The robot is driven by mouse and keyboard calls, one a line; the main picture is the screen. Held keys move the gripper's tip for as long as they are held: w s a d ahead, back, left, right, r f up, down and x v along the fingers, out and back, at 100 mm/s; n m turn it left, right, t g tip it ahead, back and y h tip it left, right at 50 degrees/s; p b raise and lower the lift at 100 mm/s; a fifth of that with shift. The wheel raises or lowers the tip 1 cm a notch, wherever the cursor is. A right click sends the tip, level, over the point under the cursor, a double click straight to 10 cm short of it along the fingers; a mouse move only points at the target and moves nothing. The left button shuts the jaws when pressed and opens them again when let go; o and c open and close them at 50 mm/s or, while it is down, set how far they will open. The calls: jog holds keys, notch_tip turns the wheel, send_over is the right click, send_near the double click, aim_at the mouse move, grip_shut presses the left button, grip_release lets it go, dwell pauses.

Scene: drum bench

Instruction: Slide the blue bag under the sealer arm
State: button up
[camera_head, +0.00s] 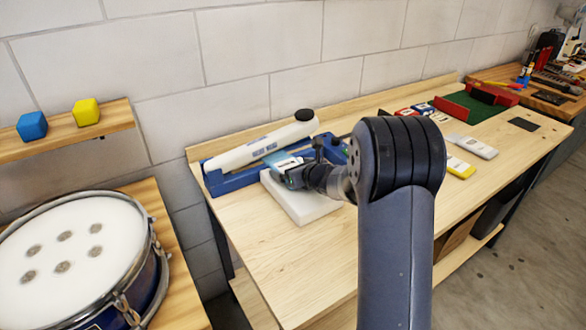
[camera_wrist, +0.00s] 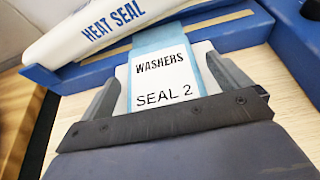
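The blue bag (camera_wrist: 199,70) carries a white label reading WASHERS, SEAL 2. It also shows in the head view (camera_head: 281,158), partly hidden by my gripper. The bag's far end reaches the sealer (camera_wrist: 220,34), at the mouth below the raised white sealer arm (camera_wrist: 100,30) marked HEAT SEAL. In the head view the sealer arm (camera_head: 262,143) slants up to the right to a black knob. How far the bag's end goes in is hard to tell.
A white block (camera_head: 298,203) stands in front of the sealer, below my gripper. Cards and a green tray (camera_head: 468,107) lie farther right on the bench. A drum (camera_head: 75,255) stands at left, with blue (camera_head: 32,126) and yellow (camera_head: 86,112) blocks on a shelf.

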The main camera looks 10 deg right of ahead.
jog(key=shift+o, duration=0.2)
jog(key=v, duration=1.1)
jog(key=shift+w+b, duration=0.1)
jog(key=shift+b, duration=0.3)
jog(key=x, duration=1)
jog(key=shift+w+a+f+p, duration=0.2)
jog(key=shift+w+p, duration=0.1)
jog(key=shift+p, duration=0.1)
jog(key=shift+s+d, duration=0.2)
jog(key=shift+s, duration=0.15)
